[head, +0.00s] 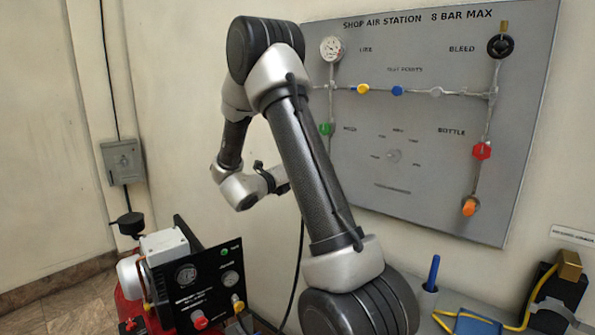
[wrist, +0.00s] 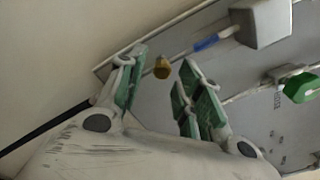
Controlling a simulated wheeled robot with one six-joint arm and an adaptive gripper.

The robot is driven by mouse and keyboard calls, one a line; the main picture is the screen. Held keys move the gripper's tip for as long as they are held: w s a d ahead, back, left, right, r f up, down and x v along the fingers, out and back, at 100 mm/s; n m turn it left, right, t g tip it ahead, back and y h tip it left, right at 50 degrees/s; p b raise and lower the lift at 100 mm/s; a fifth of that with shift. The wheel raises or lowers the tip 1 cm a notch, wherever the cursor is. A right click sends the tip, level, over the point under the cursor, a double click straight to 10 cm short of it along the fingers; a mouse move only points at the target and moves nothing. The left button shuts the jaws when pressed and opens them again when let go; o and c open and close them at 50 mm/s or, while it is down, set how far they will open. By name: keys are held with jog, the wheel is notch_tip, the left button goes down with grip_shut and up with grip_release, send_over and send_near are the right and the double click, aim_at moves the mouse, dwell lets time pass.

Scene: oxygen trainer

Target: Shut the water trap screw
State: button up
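A small brass-coloured knob (wrist: 162,67), which looks like the water trap screw, shows in the wrist view. It is at the end of a thin line with a blue section (wrist: 206,43) below a grey box (wrist: 262,20). My gripper (wrist: 160,82) is open, with green-padded fingers on either side of the knob in the picture. The knob appears beyond the fingertips, with no contact visible; the exact distance is unclear. In the head view my arm hides the gripper and this screw.
The wall panel (head: 420,215) carries a gauge (head: 331,48), a green knob (head: 326,129), a black knob (head: 500,46) and a red knob (head: 481,151). The green knob also shows in the wrist view (wrist: 300,88). A red compressor with a black control panel (head: 205,285) stands below left.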

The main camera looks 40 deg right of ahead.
jog(key=shift+r, duration=0.1)
jog(key=v, duration=1.2)
dwell(0.4)
